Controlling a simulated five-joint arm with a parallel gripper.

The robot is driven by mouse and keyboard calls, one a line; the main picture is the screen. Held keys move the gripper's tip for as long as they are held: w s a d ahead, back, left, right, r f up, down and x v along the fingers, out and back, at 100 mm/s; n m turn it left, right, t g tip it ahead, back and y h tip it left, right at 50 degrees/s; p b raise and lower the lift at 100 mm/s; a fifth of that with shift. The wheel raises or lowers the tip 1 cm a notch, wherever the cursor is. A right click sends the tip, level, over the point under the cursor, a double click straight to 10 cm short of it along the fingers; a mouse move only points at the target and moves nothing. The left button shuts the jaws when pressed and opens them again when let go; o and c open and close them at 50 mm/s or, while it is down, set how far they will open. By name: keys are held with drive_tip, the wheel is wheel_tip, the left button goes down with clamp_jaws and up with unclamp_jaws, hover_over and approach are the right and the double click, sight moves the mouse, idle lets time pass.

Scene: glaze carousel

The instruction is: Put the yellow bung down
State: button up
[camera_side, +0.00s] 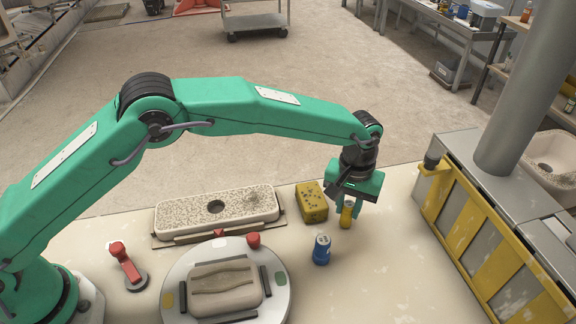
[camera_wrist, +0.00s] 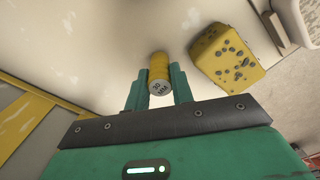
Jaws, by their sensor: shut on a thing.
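The yellow bung (camera_side: 346,217) is a small yellow cylinder, held upright in my gripper (camera_side: 350,200).
A yellow sponge-like block (camera_side: 311,203) with dark spots lies just left of the bung. A blue cylinder (camera_side: 321,250) stands nearer the camera. A round turntable (camera_side: 279,300), a speckled trough (camera_side: 180,221) and a red lever (camera_side: 126,262) are further left. A yellow-framed cabinet (camera_side: 470,210) stands right.

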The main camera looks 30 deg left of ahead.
sight(349, 203)
drive_tip(key=shift+f, duration=0.2)
drive_tip(key=o, duration=1)
wheel_tip(349, 203, up, 12)
drive_tip(key=shift+r, duration=0.15)
idle(0.8)
